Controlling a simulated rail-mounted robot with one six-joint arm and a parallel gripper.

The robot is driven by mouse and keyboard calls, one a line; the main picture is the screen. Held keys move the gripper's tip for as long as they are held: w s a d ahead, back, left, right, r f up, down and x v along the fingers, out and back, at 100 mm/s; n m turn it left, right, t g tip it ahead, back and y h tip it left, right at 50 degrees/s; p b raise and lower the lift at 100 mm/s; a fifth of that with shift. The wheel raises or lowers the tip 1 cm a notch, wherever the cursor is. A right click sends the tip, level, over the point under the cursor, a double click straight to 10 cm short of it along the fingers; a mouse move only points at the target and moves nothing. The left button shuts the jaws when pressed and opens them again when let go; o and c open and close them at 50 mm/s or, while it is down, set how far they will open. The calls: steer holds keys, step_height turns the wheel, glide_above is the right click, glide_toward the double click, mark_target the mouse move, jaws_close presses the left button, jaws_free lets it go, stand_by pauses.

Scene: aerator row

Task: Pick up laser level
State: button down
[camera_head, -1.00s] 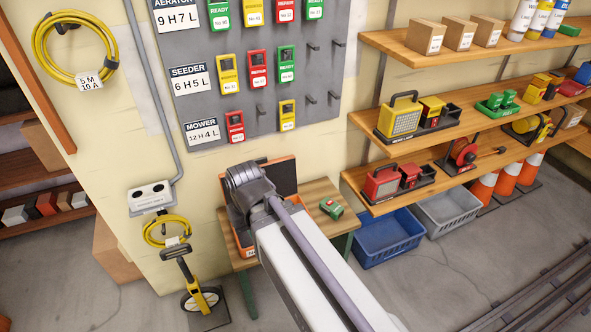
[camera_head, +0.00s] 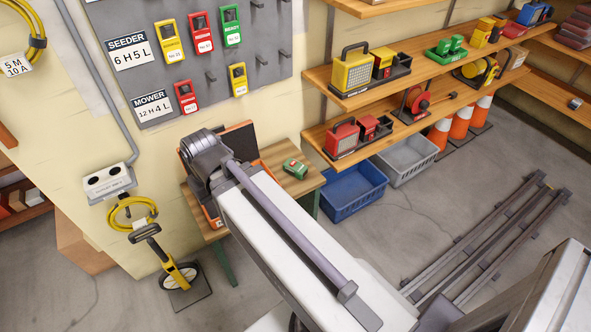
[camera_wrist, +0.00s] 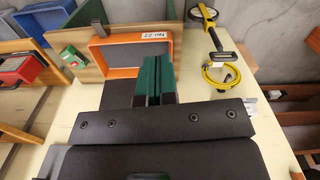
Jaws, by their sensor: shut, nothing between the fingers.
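A small green device with a red patch (camera_head: 295,168) lies on the wooden bench; it also shows at the upper left of the wrist view (camera_wrist: 72,57). It may be the laser level, but I cannot read a label on it. My gripper (camera_wrist: 153,78) shows in the wrist view with its green-faced fingers together and nothing between them. Beyond the fingertips is an orange-rimmed case (camera_wrist: 131,50) labelled No 27. The green device lies beside this case, apart from my fingers. In the head view my arm hides the gripper and part of the case (camera_head: 212,215).
The wooden bench (camera_head: 313,180) stands against the wall, below a grey tag board (camera_head: 215,100). Shelves (camera_head: 315,137) with lamps and tools are at the right, above a blue crate (camera_head: 350,195) and a grey crate (camera_head: 408,165). A measuring wheel (camera_head: 178,274) stands left of the bench.

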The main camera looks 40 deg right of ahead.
steer(key=c, duration=1.8)
jaws_free()
steer(key=shift+c, duration=0.2)
steer(key=o, duration=1.6)
